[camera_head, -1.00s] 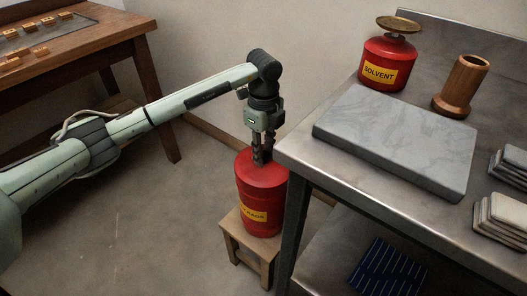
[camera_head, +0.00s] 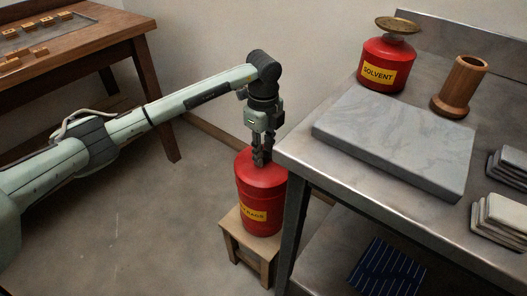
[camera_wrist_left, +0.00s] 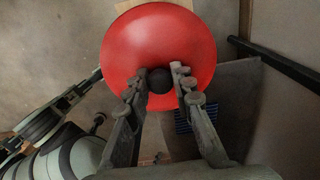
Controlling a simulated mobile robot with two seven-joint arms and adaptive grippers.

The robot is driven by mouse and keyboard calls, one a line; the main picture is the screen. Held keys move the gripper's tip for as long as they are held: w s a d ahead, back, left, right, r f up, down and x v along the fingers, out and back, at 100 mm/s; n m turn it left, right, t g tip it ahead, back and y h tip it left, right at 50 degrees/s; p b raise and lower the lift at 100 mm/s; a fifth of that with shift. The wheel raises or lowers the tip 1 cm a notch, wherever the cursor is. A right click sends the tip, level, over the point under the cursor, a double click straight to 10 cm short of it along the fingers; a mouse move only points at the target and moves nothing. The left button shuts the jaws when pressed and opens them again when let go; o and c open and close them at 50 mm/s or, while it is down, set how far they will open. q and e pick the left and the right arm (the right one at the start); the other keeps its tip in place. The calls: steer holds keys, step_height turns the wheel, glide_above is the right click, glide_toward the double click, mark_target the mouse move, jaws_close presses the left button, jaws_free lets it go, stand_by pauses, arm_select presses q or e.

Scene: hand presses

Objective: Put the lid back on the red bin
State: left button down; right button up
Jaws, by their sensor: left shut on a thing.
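The red bin (camera_head: 262,205) with a yellow label stands upright on a small wooden stool (camera_head: 248,258) beside the metal table. A red round lid (camera_head: 247,161) lies over the bin's top and looks seated on it; the left wrist view shows the lid (camera_wrist_left: 130,50) from above with a dark knob (camera_wrist_left: 160,80) at its middle. My left gripper (camera_head: 262,160) points straight down and is shut on the lid's knob. In the left wrist view its two fingers (camera_wrist_left: 160,87) stand on either side of the knob. My right gripper does not show.
The metal table (camera_head: 420,230) is close to the right of the bin. It carries a grey stone slab (camera_head: 395,140), a red solvent can (camera_head: 387,65), a wooden cup (camera_head: 460,85) and stacked tiles (camera_head: 503,215). A wooden table (camera_head: 75,60) stands back left. The floor left of the stool is clear.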

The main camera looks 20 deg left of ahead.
arm_select(q)
steer(key=shift+s+f, duration=0.1)
steer(key=shift+f, duration=0.1)
stand_by(0.7)
steer(key=c, duration=1.2)
jaws_free()
steer(key=o, duration=0.5)
steer(key=shift+c, duration=0.2)
steer(key=shift+r, duration=0.15)
steer(key=shift+r+p, duration=1.95)
steer(key=shift+r, duration=1.5)
